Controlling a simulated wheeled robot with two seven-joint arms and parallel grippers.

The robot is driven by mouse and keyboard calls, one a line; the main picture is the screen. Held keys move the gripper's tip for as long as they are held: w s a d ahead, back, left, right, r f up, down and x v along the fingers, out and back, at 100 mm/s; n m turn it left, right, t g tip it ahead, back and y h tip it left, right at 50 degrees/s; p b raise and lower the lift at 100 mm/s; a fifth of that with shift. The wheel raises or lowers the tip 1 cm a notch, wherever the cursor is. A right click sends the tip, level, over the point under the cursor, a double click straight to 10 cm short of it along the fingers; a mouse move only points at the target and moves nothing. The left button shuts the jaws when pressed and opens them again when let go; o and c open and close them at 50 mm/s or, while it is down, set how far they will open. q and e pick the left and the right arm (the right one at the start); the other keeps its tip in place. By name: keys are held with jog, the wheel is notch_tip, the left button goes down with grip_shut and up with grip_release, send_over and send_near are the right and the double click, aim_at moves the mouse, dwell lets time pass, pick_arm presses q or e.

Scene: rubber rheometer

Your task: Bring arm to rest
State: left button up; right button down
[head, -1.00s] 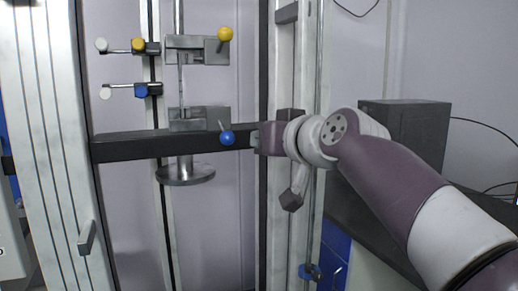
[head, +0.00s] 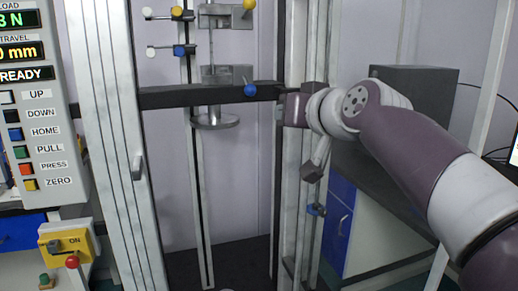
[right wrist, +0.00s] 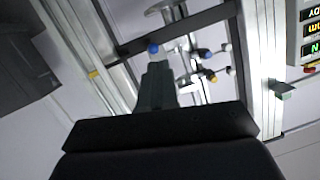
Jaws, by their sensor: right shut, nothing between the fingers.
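My right arm comes in from the right in the head view. Its right gripper (head: 281,92) points left at the testing frame, beside the right end of the dark crossbar (head: 160,97). The gripper is shut and empty. A blue ball knob (head: 250,90) sits just left of the fingertips, with a small gap seen from the head. In the right wrist view the shut fingers (right wrist: 157,72) point up toward the blue knob (right wrist: 153,48). Whether they touch it cannot be told there. My left gripper is not in view.
A control panel (head: 35,120) with buttons and readouts stands at left. Below it is a yellow switch box (head: 78,243) marked ON. Clamps with yellow, blue and white knobs sit above the round plate (head: 215,122). A dark box (head: 425,90) stands behind my right arm.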

jog(key=s+d+f+m+g+h, duration=0.1)
jog(key=s+d+f+g+h, duration=0.1)
jog(key=f, duration=0.9)
jog(key=s+d+f+g+h, duration=0.1)
jog(key=s+d+f+g, duration=0.15)
jog(key=f, duration=0.75)
jog(key=s+d+f+m+g+h, duration=0.1)
jog(key=d+f+g+h, duration=0.1)
jog(key=f, duration=0.9)
jog(key=s+d+f+g+h, duration=0.1)
jog(key=s+d+f+g, duration=0.25)
jog(key=s+f, duration=0.5)
jog(key=s+d+f+g+h, duration=0.1)
jog(key=s+d+f+g, duration=0.25)
jog(key=s+f, duration=0.5)
notch_tip(320, 180, up, 26)
jog(key=p, duration=2.5)
jog(key=shift+s+r+t, duration=0.25)
jog(key=shift+s+t, duration=0.2)
jog(key=shift+a, duration=0.1)
